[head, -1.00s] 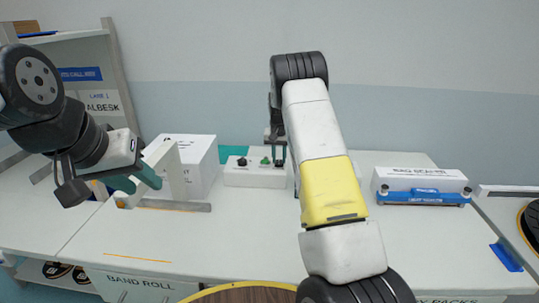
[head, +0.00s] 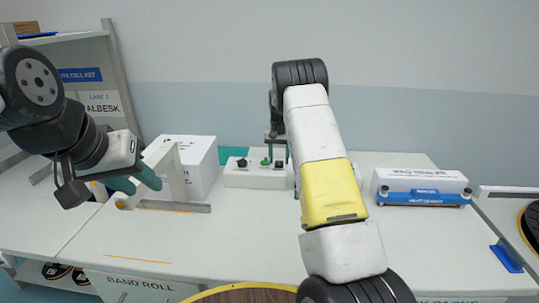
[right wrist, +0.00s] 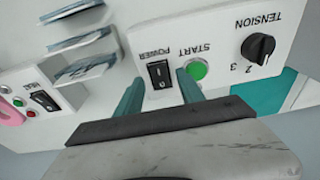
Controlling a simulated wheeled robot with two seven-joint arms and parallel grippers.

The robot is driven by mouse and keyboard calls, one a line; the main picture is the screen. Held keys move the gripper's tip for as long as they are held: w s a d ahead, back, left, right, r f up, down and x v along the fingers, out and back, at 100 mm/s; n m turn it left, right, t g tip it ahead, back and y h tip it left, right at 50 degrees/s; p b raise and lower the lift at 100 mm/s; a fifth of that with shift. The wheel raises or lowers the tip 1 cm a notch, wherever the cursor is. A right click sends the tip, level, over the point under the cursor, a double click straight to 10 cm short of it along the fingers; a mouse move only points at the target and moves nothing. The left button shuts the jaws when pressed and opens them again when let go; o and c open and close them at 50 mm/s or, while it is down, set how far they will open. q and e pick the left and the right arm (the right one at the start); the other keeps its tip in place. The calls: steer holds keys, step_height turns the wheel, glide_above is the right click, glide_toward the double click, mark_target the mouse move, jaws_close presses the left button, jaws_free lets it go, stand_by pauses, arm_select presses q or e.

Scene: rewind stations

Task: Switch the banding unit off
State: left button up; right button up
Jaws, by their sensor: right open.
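The banding unit is a white box (head: 188,157) with an upright post and a low white control panel (head: 255,178). In the right wrist view the panel appears upside down, with a black POWER rocker (right wrist: 160,73), a green START button (right wrist: 197,68) and a black TENSION knob (right wrist: 257,47). My right gripper (right wrist: 160,80) is open and empty. Its fingers lie to either side of the rocker in that view, one close to the START button; contact cannot be told. In the head view this gripper (head: 277,157) is over the panel. My left gripper (head: 136,182) is by the post, its jaws unclear.
A white and blue bag sealer (head: 422,188) stands to the right. The right wrist view shows another switch panel marked HEAT (right wrist: 42,100) and several flat packets (right wrist: 82,45). A shelf (head: 75,90) rises at back left. The front of the table (head: 240,240) is clear.

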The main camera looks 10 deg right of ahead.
mark_target(279, 165)
step_height(279, 165, up, 7)
steer(key=shift+s+a+r, duration=0.15)
steer(key=shift+s+r, duration=0.05)
steer(key=shift+s, duration=0.25)
steer(key=s+a+r+n+t+y, duration=0.1)
steer(key=s+a+r+t+y, duration=0.15)
steer(key=s+r, duration=1.5)
steer(key=s+a+n+t, duration=0.1)
steer(key=s+a, duration=0.1)
steer(key=s, duration=1)
steer(key=s+a+n+t, duration=0.1)
steer(key=s+a, duration=0.2)
steer(key=s, duration=1)
steer(key=shift+s+f+n, duration=0.25)
steer(key=shift+f+n, duration=0.15)
